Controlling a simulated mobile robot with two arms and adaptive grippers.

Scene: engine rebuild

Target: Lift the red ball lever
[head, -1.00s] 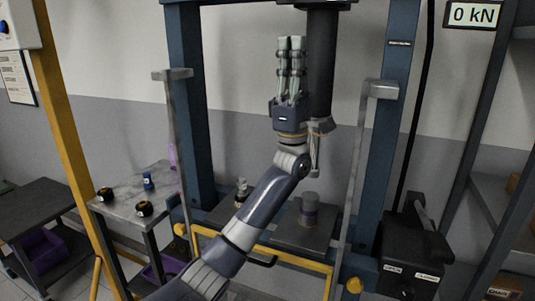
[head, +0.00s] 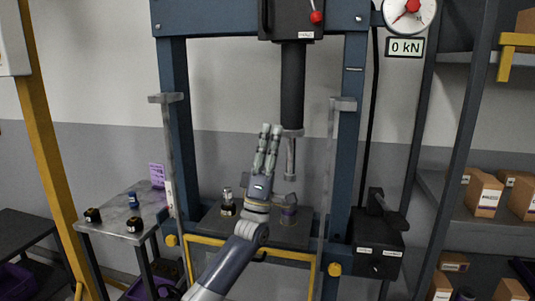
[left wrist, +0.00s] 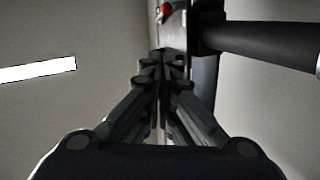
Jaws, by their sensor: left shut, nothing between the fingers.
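The red ball lever (head: 316,17) sits at the top of the blue press frame, on the dark box above the ram. Its red ball also shows at the top of the left wrist view (left wrist: 166,9), beyond my fingertips. My left gripper (head: 271,128) is shut and empty, pointing up in front of the press, well below the lever and to its left. In the left wrist view its closed fingers (left wrist: 160,58) point toward the lever, apart from it. My right gripper is in neither view.
The dark ram (head: 292,90) hangs right beside my left gripper. Blue posts (head: 355,130) stand either side. A dark valve box (head: 377,235) is at right. A small table (head: 110,215) with several parts stands left. Shelves with boxes (head: 483,195) are far right.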

